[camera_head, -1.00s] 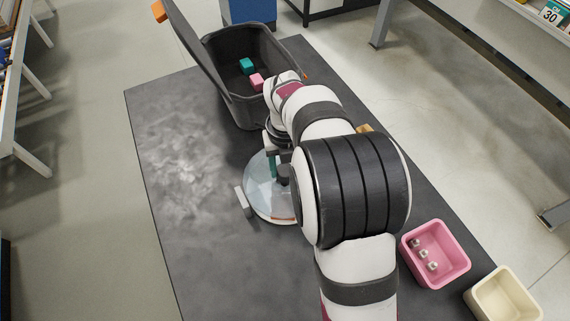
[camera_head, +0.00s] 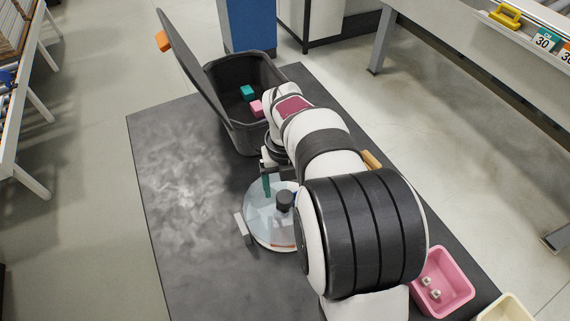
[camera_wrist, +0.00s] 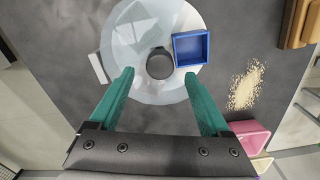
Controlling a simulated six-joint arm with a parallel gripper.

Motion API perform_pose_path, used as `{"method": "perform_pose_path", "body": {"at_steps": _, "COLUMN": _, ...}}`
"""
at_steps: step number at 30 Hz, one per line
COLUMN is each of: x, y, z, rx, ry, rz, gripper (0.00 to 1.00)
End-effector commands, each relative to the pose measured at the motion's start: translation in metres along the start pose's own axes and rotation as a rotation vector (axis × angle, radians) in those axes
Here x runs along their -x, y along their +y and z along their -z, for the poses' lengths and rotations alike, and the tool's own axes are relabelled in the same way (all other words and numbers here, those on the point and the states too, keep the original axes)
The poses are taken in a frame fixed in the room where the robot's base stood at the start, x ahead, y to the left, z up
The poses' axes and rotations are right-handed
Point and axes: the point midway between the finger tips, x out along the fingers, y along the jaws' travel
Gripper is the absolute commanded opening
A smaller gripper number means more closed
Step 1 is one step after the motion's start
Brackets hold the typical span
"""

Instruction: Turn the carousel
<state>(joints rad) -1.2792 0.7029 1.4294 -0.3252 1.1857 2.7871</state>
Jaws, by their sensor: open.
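The carousel is a pale, round, glassy disc (camera_head: 260,222) on the dark table, with a dark knob (camera_head: 284,200) at its middle. In the wrist view the disc (camera_wrist: 125,45) carries the knob (camera_wrist: 160,63) and a square blue tray (camera_wrist: 190,48) beside the knob. My gripper (camera_wrist: 158,76) is open, with its two teal fingers apart and nothing between their tips. The knob appears between and just beyond the fingertips. In the head view my gripper (camera_head: 267,186) is over the disc's far side, and my arm hides the disc's right part.
A grey block (camera_head: 242,229) sits at the disc's left edge. A black lidded bin (camera_head: 232,108) holding teal and pink cubes stands behind. A pink bin (camera_head: 462,283) is at the right. Pale grains (camera_wrist: 246,88) lie on the table. The table's left side is clear.

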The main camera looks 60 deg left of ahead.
Motion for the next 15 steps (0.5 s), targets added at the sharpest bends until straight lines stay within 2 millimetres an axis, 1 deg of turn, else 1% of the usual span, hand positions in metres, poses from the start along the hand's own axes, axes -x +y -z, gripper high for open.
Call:
{"method": "perform_pose_path", "body": {"at_steps": 1, "x": 0.016, "y": 0.000, "z": -0.002, "rx": -0.001, "ry": -0.008, "rz": 0.000, "gripper": 0.81}}
{"method": "perform_pose_path", "body": {"at_steps": 3, "x": 0.040, "y": 0.000, "z": -0.002, "rx": -0.001, "ry": -0.008, "rz": 0.000, "gripper": 0.81}}
{"method": "perform_pose_path", "body": {"at_steps": 6, "x": 0.072, "y": 0.000, "z": -0.001, "rx": -0.001, "ry": -0.007, "rz": 0.000, "gripper": 0.81}}
{"method": "perform_pose_path", "body": {"at_steps": 9, "x": 0.097, "y": 0.000, "z": -0.001, "rx": -0.001, "ry": -0.005, "rz": 0.000, "gripper": 0.81}}
{"method": "perform_pose_path", "body": {"at_steps": 12, "x": 0.114, "y": 0.000, "z": -0.001, "rx": -0.001, "ry": -0.004, "rz": 0.001, "gripper": 0.81}}
{"method": "perform_pose_path", "body": {"at_steps": 15, "x": 0.122, "y": 0.000, "z": 0.000, "rx": 0.000, "ry": -0.003, "rz": 0.000, "gripper": 0.81}}
